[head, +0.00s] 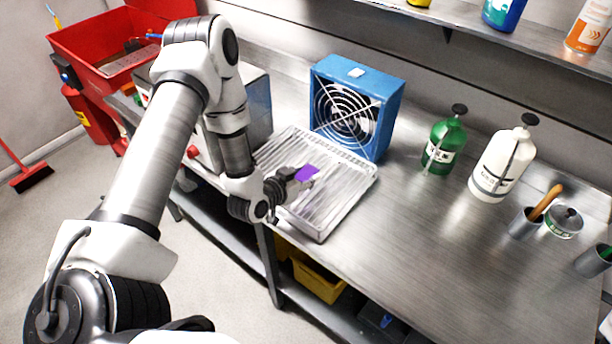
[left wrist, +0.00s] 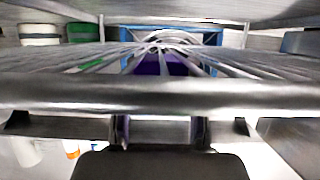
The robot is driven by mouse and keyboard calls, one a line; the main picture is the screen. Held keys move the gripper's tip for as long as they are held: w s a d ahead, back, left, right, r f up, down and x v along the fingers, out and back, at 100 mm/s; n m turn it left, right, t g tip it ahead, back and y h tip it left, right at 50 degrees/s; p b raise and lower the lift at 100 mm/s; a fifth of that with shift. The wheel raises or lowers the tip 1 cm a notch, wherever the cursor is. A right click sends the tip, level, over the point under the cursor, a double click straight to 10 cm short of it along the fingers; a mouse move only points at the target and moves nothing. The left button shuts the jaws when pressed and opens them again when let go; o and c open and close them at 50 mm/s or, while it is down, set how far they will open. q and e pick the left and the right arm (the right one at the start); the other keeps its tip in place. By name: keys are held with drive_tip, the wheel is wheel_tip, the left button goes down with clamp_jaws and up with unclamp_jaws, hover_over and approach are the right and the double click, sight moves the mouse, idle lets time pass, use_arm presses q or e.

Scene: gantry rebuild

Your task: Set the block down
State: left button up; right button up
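The purple block (head: 307,173) is at the fingertips of my left gripper (head: 298,181), over the wire rack tray (head: 335,215) on the steel bench. It also shows in the left wrist view (left wrist: 150,65), partly hidden behind the rack's bars. That view is crossed by a thick metal bar, so the fingertips' contact with the block is unclear. I cannot tell whether the fingers grip the block, or whether it touches the rack. My right gripper is not in view.
A blue fan (head: 356,105) stands right behind the tray. A green bottle (head: 443,146), a white bottle (head: 498,168) and a cup (head: 525,223) stand to the right. A shelf (head: 440,25) runs above. The bench front right of the tray is clear.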

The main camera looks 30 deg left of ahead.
use_arm(q)
drive_tip(key=shift+w+f, duration=0.1)
clamp_jaws()
